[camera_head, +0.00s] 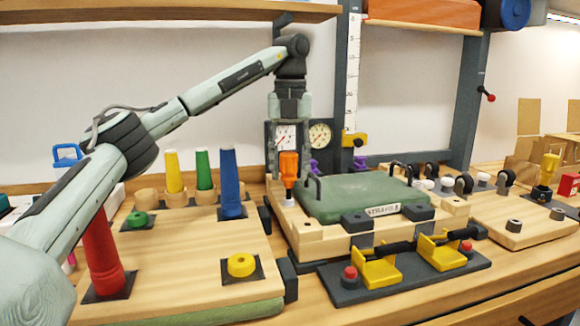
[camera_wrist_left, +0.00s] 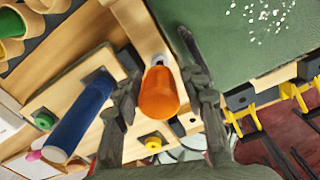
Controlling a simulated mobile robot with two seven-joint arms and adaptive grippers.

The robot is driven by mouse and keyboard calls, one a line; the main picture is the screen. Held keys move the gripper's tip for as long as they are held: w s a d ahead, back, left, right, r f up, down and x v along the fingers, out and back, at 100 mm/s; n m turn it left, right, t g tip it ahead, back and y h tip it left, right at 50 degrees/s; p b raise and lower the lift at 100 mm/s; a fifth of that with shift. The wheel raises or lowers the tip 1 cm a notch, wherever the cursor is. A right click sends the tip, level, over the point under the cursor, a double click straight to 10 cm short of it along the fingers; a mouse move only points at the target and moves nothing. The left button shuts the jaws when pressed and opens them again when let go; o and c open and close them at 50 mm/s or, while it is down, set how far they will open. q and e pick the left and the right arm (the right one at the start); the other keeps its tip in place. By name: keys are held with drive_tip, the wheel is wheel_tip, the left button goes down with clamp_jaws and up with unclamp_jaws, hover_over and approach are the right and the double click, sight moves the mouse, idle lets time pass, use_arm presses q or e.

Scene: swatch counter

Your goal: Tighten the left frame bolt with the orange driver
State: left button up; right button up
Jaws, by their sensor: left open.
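The orange driver (camera_head: 288,166) stands upright at the left end of the wooden frame (camera_head: 282,222), its silver lower end (camera_head: 289,203) down at the frame. The left frame bolt is hidden under it or too small to tell apart. My left gripper (camera_head: 288,157) points down over the driver, open, with a finger on each side of the handle. In the left wrist view the driver (camera_wrist_left: 159,93) lies between the two spread fingers, with gaps on both sides. My right gripper is in neither view.
A green pad (camera_head: 360,195) with dark handles sits right of the driver. Yellow clamps (camera_head: 378,268) stand in front. Left is a wooden board (camera_head: 200,265) with a red peg (camera_head: 103,250), a blue peg (camera_head: 230,183) and coloured rings. Two gauges (camera_head: 319,135) are behind the gripper.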

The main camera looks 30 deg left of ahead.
use_arm(q)
clamp_jaws()
drive_tip(key=m, duration=0.4)
drive_tip(key=shift+d+m, duration=0.15)
drive_tip(key=shift+m, duration=0.25)
drive_tip(key=m, duration=0.3)
drive_tip(key=shift+s+m, duration=0.1)
drive_tip(key=shift+m, duration=0.2)
drive_tip(key=m, duration=0.6)
drive_tip(key=shift+s+d+f+m, duration=0.1)
drive_tip(key=shift+d+m, duration=0.1)
drive_tip(key=shift+m, duration=0.1)
unclamp_jaws()
